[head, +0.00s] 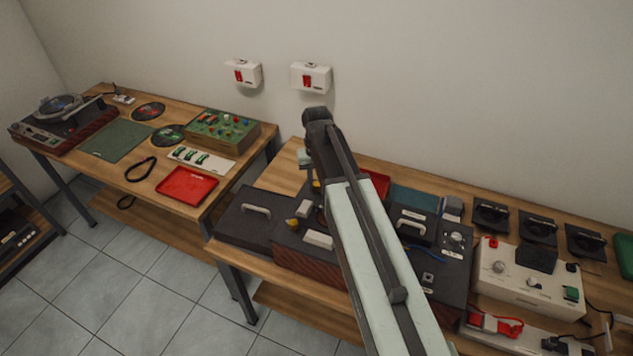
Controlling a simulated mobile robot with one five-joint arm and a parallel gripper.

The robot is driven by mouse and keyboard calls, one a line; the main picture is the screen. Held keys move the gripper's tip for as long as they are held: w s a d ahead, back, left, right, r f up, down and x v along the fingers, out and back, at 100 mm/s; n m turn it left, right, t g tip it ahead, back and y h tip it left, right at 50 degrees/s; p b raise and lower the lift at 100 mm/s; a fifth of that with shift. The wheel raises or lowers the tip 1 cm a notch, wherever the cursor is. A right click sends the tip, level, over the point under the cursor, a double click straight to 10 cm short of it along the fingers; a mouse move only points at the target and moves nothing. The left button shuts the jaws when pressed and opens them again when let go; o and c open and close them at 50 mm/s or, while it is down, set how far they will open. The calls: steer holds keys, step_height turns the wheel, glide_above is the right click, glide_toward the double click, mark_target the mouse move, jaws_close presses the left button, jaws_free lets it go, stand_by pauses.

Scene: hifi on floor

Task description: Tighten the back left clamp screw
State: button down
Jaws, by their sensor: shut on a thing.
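A dark unit with a reddish-brown ribbed front (308,264) stands on the right bench, partly covered by my arm. A yellow knob (291,224) shows on its top towards the left. A small yellow spot (316,185) shows farther back, close beside my arm; I cannot tell if it is a clamp screw. My arm rises from the bottom edge, bends above the bench and comes down behind its own upper link. That link hides my gripper, so I see neither its fingertips nor what lies between them. The back left clamp screw cannot be made out clearly.
A dark lidded box (247,215) stands left of the unit. More dark equipment (440,262) and a cream device (529,281) stand to the right. The left bench holds a turntable (62,122), a green control box (222,130) and a red tray (187,185). A wall rises behind.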

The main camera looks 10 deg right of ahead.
mark_target(316, 183)
steer(key=m, duration=0.6)
steer(key=shift+m, duration=0.4)
stand_by(0.3)
steer(key=c, duration=1.2)
jaws_free()
steer(key=shift+r, duration=0.1)
step_height(316, 183, up, 8)
steer(key=p, duration=0.8)
steer(key=shift+f, duration=0.2)
